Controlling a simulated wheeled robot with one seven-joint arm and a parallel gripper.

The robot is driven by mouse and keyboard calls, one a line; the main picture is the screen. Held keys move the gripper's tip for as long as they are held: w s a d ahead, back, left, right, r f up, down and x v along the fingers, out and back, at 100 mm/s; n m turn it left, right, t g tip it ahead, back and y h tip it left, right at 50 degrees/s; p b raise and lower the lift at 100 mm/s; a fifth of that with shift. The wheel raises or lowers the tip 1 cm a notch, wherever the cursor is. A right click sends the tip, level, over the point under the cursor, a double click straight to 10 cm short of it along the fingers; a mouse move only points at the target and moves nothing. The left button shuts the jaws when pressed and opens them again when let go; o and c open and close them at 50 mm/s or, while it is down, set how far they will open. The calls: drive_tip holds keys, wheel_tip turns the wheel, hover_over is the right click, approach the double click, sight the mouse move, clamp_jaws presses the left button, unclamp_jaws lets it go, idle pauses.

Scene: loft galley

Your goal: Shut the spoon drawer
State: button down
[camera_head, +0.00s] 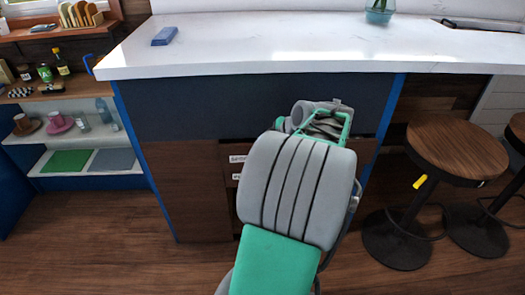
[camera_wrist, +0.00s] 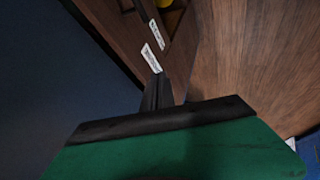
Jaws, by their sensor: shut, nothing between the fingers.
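A wooden drawer stack stands under the white counter in the head view. Two small white labels mark its fronts, an upper label (camera_head: 238,158) and a lower label (camera_head: 237,177); my arm covers most of the rest. In the wrist view the same fronts show, with one label (camera_wrist: 152,58) near the fingertips and another label (camera_wrist: 157,34) beyond it. I cannot read which says spoons. A dark opening with a yellow thing (camera_wrist: 165,3) shows at the top edge there. My gripper (camera_wrist: 157,82) is shut and empty, close to the nearer label; contact cannot be told. Its fingertips are hidden in the head view.
The white countertop (camera_head: 290,45) overhangs the dark blue panel (camera_head: 200,105) above the drawers. A round wooden stool (camera_head: 457,148) stands close on the right. Shelves with cups (camera_head: 59,123) are at the left. The wooden floor (camera_head: 110,235) is clear at the front left.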

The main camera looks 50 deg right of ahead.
drive_tip(key=w+d+f+b, duration=0.1)
drive_tip(key=w+d+f, duration=0.2)
drive_tip(key=w+f, duration=0.3)
drive_tip(key=shift+w+d+f, duration=0.15)
drive_tip(key=shift+w+f, duration=0.05)
drive_tip(key=shift+w, duration=0.6)
